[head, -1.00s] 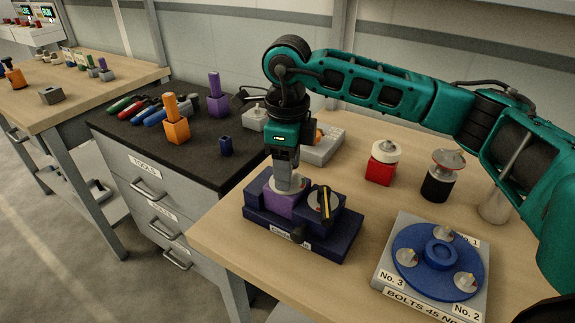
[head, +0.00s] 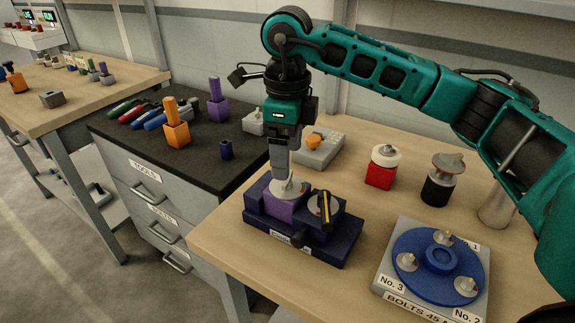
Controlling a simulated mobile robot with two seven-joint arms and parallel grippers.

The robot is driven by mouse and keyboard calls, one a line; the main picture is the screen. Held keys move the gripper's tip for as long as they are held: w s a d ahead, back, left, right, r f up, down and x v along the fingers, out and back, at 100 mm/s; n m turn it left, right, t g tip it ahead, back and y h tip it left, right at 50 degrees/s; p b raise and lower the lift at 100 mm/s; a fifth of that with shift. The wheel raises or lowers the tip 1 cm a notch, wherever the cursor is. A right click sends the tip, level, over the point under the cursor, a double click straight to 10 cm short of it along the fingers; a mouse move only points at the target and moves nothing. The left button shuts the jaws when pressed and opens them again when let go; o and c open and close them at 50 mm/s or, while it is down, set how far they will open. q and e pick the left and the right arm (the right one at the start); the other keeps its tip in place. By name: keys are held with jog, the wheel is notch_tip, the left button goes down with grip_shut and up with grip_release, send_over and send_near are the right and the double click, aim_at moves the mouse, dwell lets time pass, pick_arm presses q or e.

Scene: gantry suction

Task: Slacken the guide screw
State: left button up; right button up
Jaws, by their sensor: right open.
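A dark blue fixture (head: 335,247) sits near the front edge of the wooden bench, with a label on its front. It carries a purple block (head: 284,208) with a small silver screw-like part (head: 288,188) on top, and a round dial with a black and yellow lever (head: 325,208) beside it. I cannot tell for certain which of these is the guide screw. My right gripper (head: 286,172) points straight down, directly over the silver part. It is open; I cannot tell whether its fingertips touch the part. My left gripper is not in view.
A blue turntable (head: 408,243) with several bolts stands at the right front. A red block with a white top (head: 381,168), a black cylinder (head: 438,185) and a grey box with an orange button (head: 322,150) stand behind. Left is a black-topped tool cabinet (head: 200,165).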

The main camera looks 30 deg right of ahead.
notch_tip(320, 180, up, 8)
jog(key=shift+r, duration=0.2)
jog(key=shift+s, duration=0.1)
dwell(0.5)
